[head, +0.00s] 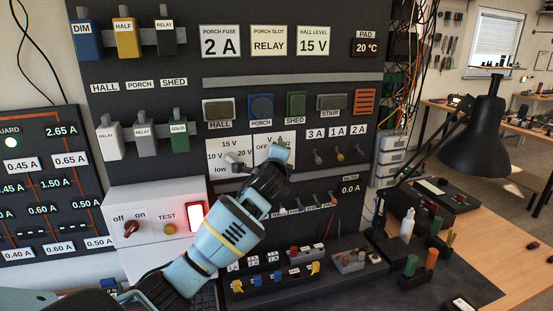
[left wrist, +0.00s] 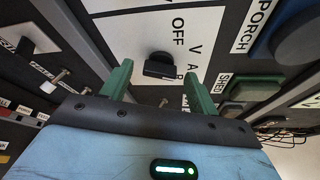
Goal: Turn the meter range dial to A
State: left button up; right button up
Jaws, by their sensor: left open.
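The meter range dial (left wrist: 160,68) is a black knob on a white plate (left wrist: 125,35) marked OFF, V and A in the left wrist view. Which mark the knob points at is hard to tell. My left gripper (left wrist: 158,84) is open, with one green finger on each side of the dial and apart from it. In the head view my left gripper (head: 266,160) is in front of the white plate (head: 262,143) and hides the dial and part of the lettering. My right gripper is not in view.
Left of the plate is another white plate (head: 226,146) marked 15 V, 10 V and low. Coloured buttons (head: 261,106) are above, and small switches (head: 340,156) are to the right. A white box (head: 150,215) with a lit red lamp is at lower left.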

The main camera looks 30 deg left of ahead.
pick_arm(q)
jog(key=v, duration=0.7)
jog(key=shift+s+d, duration=0.2)
jog(key=shift+s, duration=0.1)
dwell(0.3)
